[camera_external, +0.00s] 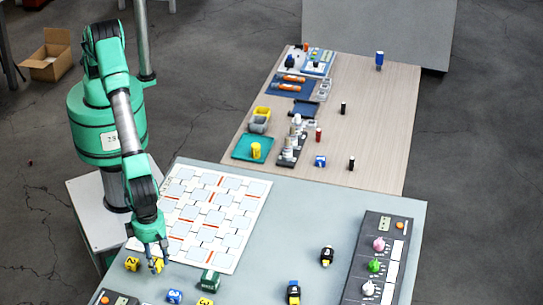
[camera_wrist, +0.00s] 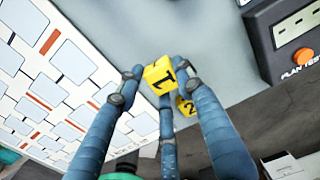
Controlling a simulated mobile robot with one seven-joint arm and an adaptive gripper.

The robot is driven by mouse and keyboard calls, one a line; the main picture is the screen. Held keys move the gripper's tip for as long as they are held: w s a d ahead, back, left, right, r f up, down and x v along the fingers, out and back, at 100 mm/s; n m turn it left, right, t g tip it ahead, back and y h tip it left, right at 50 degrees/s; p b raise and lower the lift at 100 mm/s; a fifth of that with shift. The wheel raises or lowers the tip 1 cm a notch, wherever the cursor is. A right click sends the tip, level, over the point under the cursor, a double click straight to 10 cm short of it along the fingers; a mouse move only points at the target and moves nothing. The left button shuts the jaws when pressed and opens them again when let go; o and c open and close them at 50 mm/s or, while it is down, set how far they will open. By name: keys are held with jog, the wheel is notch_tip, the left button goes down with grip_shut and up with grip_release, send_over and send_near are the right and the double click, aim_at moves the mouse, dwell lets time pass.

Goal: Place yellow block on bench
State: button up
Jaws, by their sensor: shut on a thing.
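My gripper (camera_external: 157,258) is low over the near left part of the grey-blue bench (camera_external: 300,215). In the wrist view its blue fingers (camera_wrist: 160,82) are shut around a yellow block with a black 1 (camera_wrist: 159,72). In the external view this block (camera_external: 157,266) is partly hidden by the fingers. I cannot tell whether it touches the bench top. A second yellow block, marked 2 (camera_external: 132,264), lies on the bench just left of the gripper. It also shows behind the fingers in the wrist view (camera_wrist: 186,106).
A white grid board (camera_external: 205,215) lies behind the gripper. A green block (camera_external: 208,280), a blue block (camera_external: 174,296) and another yellow block (camera_external: 205,301) lie to the right. A control panel (camera_external: 378,262) stands far right. The middle of the bench is clear.

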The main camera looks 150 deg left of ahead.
aim_at(156, 261)
jog(key=shift+f+b, duration=0.4)
jog(key=shift+f, duration=1.1)
jog(key=o, duration=0.9)
jog(key=shift+f, duration=0.15)
jog(key=shift+o, duration=0.2)
notch_tip(156, 261, up, 12)
jog(key=p, duration=0.3)
jog(key=shift+r, duration=0.2)
